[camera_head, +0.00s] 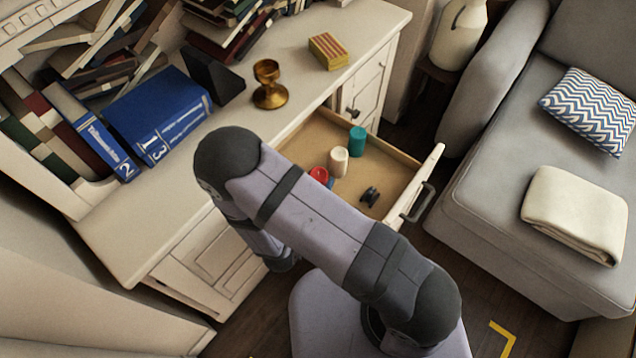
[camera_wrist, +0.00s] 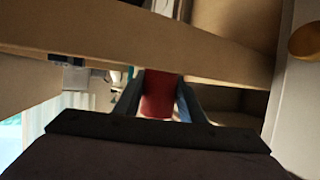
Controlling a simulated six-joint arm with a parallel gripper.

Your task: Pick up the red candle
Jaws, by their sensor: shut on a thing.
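The red candle (camera_head: 319,174) shows in the head view inside the open drawer (camera_head: 418,182), partly hidden behind my arm. In the wrist view the red candle (camera_wrist: 159,94) is between the two fingers of my gripper (camera_wrist: 157,101), which is shut on it. I cannot tell whether the candle touches the drawer floor.
A white candle (camera_head: 338,162), a teal candle (camera_head: 357,140) and a small black object (camera_head: 370,196) stand or lie in the drawer. A goblet (camera_head: 269,86) and a striped box (camera_head: 328,50) are on the cabinet top. A grey sofa (camera_head: 490,200) is to the right.

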